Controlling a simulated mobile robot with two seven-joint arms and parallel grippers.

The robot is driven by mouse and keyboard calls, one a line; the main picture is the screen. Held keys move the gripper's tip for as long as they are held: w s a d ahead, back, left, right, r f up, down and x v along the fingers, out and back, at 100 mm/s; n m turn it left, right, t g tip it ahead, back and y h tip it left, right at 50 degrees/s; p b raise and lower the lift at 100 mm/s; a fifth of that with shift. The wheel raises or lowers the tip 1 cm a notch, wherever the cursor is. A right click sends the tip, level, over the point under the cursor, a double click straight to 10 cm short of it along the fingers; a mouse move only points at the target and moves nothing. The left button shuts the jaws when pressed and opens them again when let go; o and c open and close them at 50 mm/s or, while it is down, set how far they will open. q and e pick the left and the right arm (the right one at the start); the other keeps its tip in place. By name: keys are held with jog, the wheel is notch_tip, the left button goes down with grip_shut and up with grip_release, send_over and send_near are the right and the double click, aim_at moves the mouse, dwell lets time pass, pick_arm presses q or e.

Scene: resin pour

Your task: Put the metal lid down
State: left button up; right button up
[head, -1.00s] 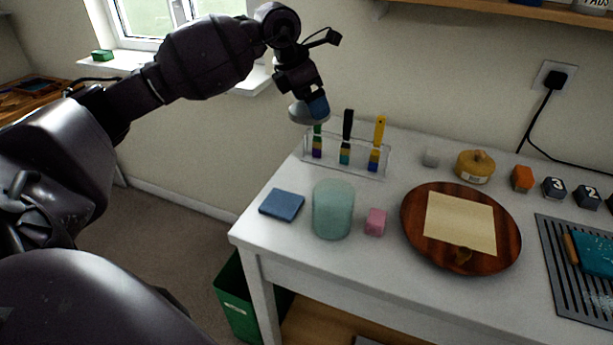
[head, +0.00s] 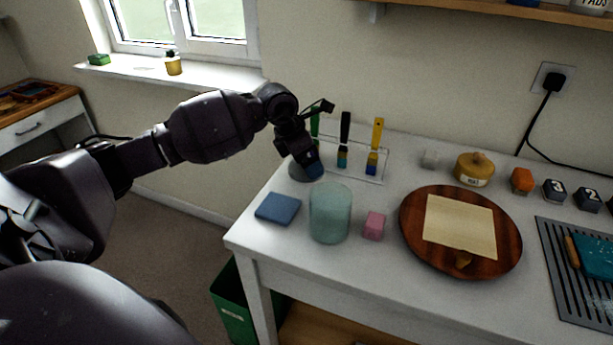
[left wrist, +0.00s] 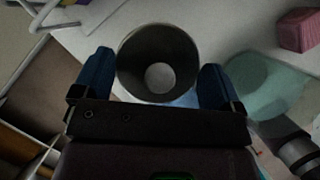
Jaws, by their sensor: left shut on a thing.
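The metal lid (head: 297,174) is a grey round piece low over the back left corner of the white table, left of the brush rack. My left gripper (head: 311,164) is above it and shut on it. In the left wrist view the round grey metal lid (left wrist: 158,62) sits between the blue fingertips of my left gripper (left wrist: 155,82). I cannot tell whether the lid touches the table. My right gripper is not in view.
A clear rack (head: 360,171) with upright brushes stands just right of the lid. A blue square (head: 278,208), a teal jar (head: 330,213) and a pink cube (head: 373,226) are nearer the front. A round wooden board (head: 412,240) lies to the right.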

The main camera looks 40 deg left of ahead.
aim_at(302, 169)
pick_arm(q)
notch_tip(302, 169, down, 6)
jog(key=shift+r, duration=0.35)
jog(key=shift+b, duration=0.3)
jog(key=o, duration=0.6)
